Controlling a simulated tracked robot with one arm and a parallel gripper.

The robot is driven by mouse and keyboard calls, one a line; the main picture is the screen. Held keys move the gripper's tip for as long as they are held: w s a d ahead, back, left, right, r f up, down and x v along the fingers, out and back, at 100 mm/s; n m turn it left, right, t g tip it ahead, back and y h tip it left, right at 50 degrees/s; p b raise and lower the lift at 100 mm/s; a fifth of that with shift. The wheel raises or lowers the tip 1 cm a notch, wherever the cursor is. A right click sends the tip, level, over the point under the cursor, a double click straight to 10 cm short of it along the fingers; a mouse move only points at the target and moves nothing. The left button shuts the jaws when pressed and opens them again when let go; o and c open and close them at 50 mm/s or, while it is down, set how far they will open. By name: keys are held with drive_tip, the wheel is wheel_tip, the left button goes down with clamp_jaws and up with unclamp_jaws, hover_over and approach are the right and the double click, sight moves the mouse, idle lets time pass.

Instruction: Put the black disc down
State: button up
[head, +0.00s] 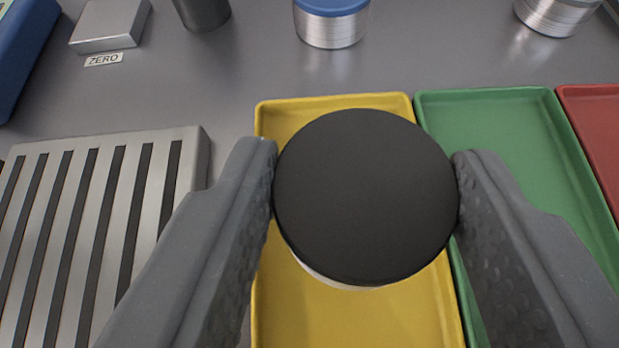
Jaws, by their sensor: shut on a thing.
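The black disc (366,194) is a round, flat black piece with a thin pale edge showing beneath its lower left side. My gripper (366,188) is shut on it, with one grey textured finger on its left side and one on its right. The disc is over the yellow tray (290,310) and hides the middle of it. I cannot tell how far the disc is above the tray floor.
A green tray (520,140) and a red tray (595,125) lie to the right. A slatted metal plate (95,225) is at left. Behind are a metal block (110,24) by a "ZERO" label, a dark cylinder (203,10), a blue-topped cylinder (331,28) and another metal cylinder (555,14).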

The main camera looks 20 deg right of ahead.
sight(350, 288)
drive_tip(key=shift+w+f+b, duration=0.1)
drive_tip(key=shift+f+b, duration=0.2)
drive_tip(key=shift+f, duration=1.45)
drive_tip(key=o, duration=1.1)
drive_tip(key=shift+c, duration=0.2)
drive_tip(key=shift+s+a+r, duration=0.15)
drive_tip(key=shift+s+r, duration=0.05)
drive_tip(key=shift+s, duration=0.05)
drive_tip(key=v, duration=1.1)
drive_tip(key=shift+s+p, duration=0.2)
drive_tip(key=shift+p, duration=0.25)
